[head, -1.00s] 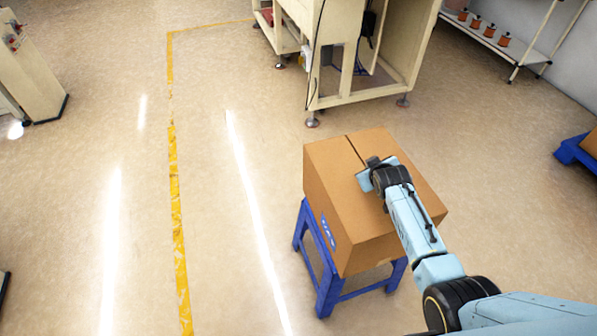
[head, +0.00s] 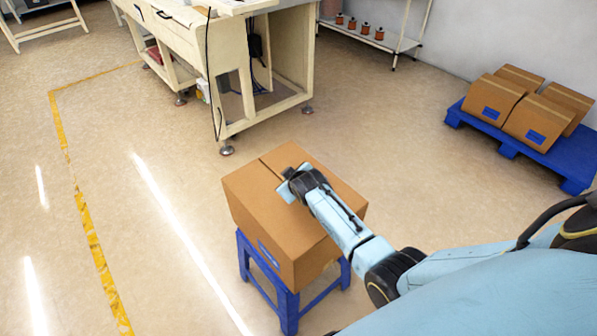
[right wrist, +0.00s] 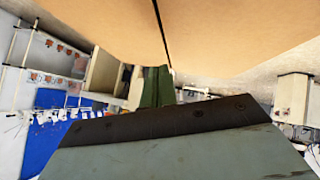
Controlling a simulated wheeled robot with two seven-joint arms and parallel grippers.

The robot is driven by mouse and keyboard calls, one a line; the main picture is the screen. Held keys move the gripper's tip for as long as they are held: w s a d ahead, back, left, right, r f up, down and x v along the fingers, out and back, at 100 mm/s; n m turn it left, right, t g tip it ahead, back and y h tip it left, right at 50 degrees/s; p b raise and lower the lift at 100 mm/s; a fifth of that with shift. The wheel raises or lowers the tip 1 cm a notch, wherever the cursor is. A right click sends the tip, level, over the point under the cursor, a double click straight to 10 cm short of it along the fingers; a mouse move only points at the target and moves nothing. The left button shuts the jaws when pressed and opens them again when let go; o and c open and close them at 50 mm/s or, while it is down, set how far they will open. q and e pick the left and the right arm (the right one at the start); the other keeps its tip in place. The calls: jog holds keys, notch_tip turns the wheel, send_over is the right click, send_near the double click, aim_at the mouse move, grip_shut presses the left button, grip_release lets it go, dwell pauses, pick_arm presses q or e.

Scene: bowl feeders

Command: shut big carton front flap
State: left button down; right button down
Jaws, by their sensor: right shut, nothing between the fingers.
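The big brown carton (head: 255,205) stands on a blue stool (head: 290,301) in the middle of the head view. Its top looks closed, with a seam running between two flaps that lie flat. My right gripper (head: 285,181) is at the top of the carton, near the seam; whether it touches cannot be told. In the right wrist view the carton's cardboard (right wrist: 225,35) fills the upper part, with the dark seam running down it. The gripper's green fingers (right wrist: 157,86) are together near the seam, with nothing between them. My left gripper is not in view.
A cream workbench (head: 230,75) stands behind the carton. A blue pallet (head: 520,150) with several brown cartons (head: 495,98) is at the right. A shelf with orange spools (head: 370,38) is at the back. Open floor with a yellow line (head: 85,215) lies to the left.

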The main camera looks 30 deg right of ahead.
jog(key=s+d+r+p, duration=0.1)
jog(key=s+r+p, duration=0.5)
jog(key=r, duration=0.4)
jog(key=shift+s+r, duration=0.2)
jog(key=shift+s, duration=0.3)
